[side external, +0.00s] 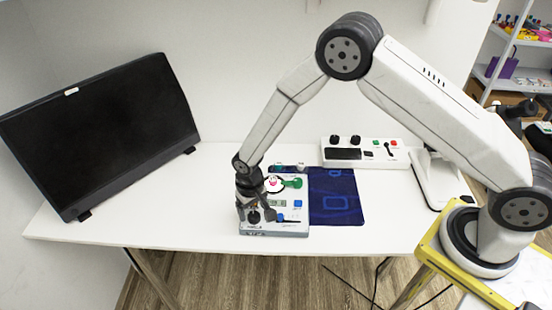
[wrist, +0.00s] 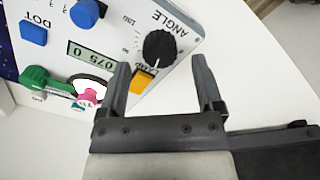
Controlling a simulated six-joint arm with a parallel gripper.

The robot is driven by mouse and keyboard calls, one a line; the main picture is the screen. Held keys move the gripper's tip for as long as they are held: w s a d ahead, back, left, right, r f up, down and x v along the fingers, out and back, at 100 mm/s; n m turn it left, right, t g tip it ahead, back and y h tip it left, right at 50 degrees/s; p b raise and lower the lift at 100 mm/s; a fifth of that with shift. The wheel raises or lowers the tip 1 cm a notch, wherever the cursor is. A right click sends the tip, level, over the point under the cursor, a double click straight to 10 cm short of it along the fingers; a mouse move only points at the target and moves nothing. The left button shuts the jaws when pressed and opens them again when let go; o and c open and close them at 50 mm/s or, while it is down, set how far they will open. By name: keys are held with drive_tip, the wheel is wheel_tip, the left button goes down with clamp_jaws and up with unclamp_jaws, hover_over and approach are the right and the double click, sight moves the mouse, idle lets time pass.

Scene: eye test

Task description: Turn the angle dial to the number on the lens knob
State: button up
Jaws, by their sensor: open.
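The black angle dial (wrist: 159,47) is on a white and grey panel (side external: 288,234), beside the printed word ANGLE. In the side view the dial (side external: 254,217) is at the panel's front left. My gripper (wrist: 162,72) is open, its two fingers apart, with the dial near and just beyond their tips. I cannot tell whether they touch it. In the side view my gripper (side external: 257,210) points down over the dial. A small display (wrist: 90,54) shows digits, upside down here, that seem to include 075. I cannot make out a lens knob or its number.
An orange button (wrist: 143,80) sits by the left finger. Blue buttons (wrist: 33,33) and a green lever (wrist: 45,80) are on the panel. A dark blue mat (side external: 337,198), a second control box (side external: 365,153) and a monitor (side external: 105,135) share the table. The table front left is clear.

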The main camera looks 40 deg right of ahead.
sight(253, 215)
drive_tip(key=shift+r, duration=2.85)
drive_tip(key=shift+s+d+r, duration=0.1)
drive_tip(key=shift+d+r, duration=0.25)
drive_tip(key=shift+r, duration=0.1)
drive_tip(key=s+d+r+n+t, duration=0.1)
drive_tip(key=s+d+r+t, duration=0.1)
drive_tip(key=s+d+r, duration=1.1)
drive_tip(key=s+d, duration=0.1)
drive_tip(key=s, duration=0.2)
drive_tip(key=shift+r+t, duration=0.15)
drive_tip(key=shift+t, duration=0.15)
